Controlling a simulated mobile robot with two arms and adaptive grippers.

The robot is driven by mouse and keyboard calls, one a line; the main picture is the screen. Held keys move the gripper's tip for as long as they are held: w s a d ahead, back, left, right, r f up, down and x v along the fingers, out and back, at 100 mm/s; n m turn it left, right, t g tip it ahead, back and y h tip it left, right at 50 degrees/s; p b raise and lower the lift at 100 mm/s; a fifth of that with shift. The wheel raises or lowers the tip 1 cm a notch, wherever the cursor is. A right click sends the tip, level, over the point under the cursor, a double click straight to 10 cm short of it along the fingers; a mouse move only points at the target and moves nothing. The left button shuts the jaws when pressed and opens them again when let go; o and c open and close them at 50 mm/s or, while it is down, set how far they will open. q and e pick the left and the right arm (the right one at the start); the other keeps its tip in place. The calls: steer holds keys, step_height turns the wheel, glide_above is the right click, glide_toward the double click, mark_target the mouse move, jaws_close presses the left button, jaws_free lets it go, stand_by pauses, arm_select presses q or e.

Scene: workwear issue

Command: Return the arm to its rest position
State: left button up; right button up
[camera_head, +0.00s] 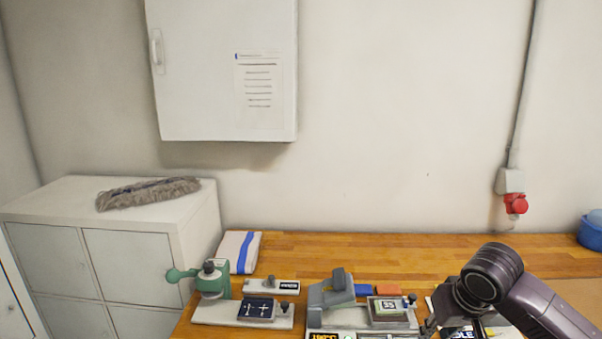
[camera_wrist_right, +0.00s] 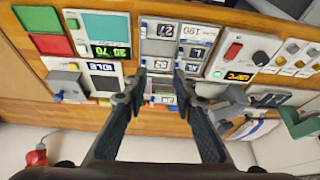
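My right arm (camera_head: 490,275) comes in from the lower right in the head view, over the workbench. Its gripper (camera_head: 430,326) is at the bottom edge there, partly cut off. In the right wrist view the right gripper (camera_wrist_right: 157,95) has its two dark fingers spread apart, with nothing held between them. The fingertips are seen against a grey device with small displays (camera_wrist_right: 177,45) beyond them; I cannot tell the distance. My left arm and gripper are not in view.
The wooden workbench (camera_head: 400,250) holds a green hand press (camera_head: 212,282), a grey press (camera_head: 335,290) and a folded cloth (camera_head: 238,252). A white cabinet (camera_head: 225,65) hangs above. A red socket (camera_head: 516,204) and a blue container (camera_head: 592,230) are at right. The bench's back strip is largely clear.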

steer(key=s+a+f+n+y, duration=0.2)
steer(key=s+a+f+n, duration=0.1)
steer(key=s+a+f, duration=1)
steer(key=s+d+f+m+g+h, duration=0.1)
steer(key=s+d+f, duration=0.15)
steer(key=s, duration=0.55)
steer(key=s+d+f+h, duration=0.1)
steer(key=s+d+f, duration=0.15)
steer(key=s, duration=0.45)
steer(key=s+f+g+b, duration=0.1)
steer(key=s+f+b, duration=0.1)
steer(key=f, duration=1.4)
steer(key=s+f+b, duration=0.2)
steer(key=f, duration=1.4)
arm_select(q)
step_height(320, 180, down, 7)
steer(key=b, duration=0.2)
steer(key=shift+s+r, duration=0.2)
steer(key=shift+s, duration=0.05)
arm_select(e)
steer(key=s+d+f+g, duration=0.1)
steer(key=s+d+f, duration=0.1)
steer(key=s+f, duration=1.4)
steer(key=shift+d+f+g, duration=0.3)
steer(key=shift+d+f, duration=0.1)
steer(key=shift+f, duration=0.35)
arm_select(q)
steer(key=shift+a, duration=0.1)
